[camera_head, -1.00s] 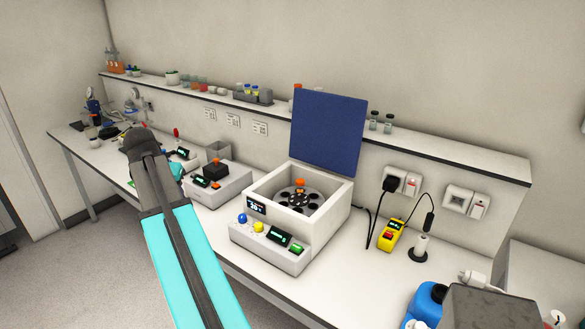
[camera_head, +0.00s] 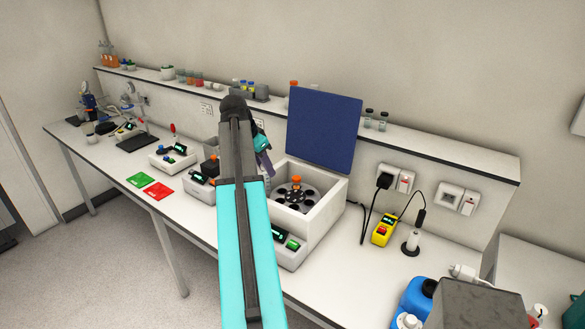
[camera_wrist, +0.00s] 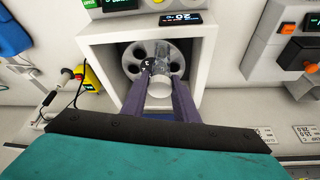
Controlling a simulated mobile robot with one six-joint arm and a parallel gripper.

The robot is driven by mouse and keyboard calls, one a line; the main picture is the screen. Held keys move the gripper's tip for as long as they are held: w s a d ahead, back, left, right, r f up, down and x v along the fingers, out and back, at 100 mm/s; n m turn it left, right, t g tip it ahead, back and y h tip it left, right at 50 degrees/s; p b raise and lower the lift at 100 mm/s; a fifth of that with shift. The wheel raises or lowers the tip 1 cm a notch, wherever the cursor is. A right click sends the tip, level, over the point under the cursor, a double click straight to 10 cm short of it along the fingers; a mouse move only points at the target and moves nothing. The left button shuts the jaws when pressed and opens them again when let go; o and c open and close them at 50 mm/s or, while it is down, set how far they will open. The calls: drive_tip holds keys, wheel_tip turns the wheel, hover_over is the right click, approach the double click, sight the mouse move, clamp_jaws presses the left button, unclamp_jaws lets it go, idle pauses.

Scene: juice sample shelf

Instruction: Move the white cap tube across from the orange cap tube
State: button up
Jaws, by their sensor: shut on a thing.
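The open centrifuge (camera_head: 322,222) stands on the bench with its blue lid (camera_head: 323,130) raised. The orange cap tube (camera_head: 296,181) stands upright in the rotor's far side in the head view. My gripper (camera_head: 266,168) is over the left side of the centrifuge. In the wrist view its purple fingers (camera_wrist: 160,92) are shut on the clear white cap tube (camera_wrist: 159,86), in front of the rotor (camera_wrist: 133,58). I cannot make out the orange cap tube in the wrist view; the held tube hides part of the rotor.
The raised lid stands behind the centrifuge opening, and its walls (camera_wrist: 97,60) surround the rotor. Green (camera_head: 140,180) and red (camera_head: 158,190) mats lie left. A shelf (camera_head: 440,150) runs along the wall.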

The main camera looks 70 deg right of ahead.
drive_tip(key=s+d+f+m+p, duration=0.1)
drive_tip(key=s+d+m, duration=0.1)
drive_tip(key=s, duration=0.6)
drive_tip(key=shift+s+d+f+m+g+y, duration=0.2)
drive_tip(key=shift+s+d+m+g+y, duration=0.15)
drive_tip(key=shift+d, duration=0.5)
drive_tip(key=shift+w+f, duration=0.1)
drive_tip(key=shift+f, duration=0.15)
drive_tip(key=shift+f+b, duration=0.85)
drive_tip(key=shift+f, duration=1.2)
drive_tip(key=shift+f, duration=0.35)
drive_tip(key=shift+f+b, duration=1.75)
drive_tip(key=shift+f, duration=1.05)
idle(0.9)
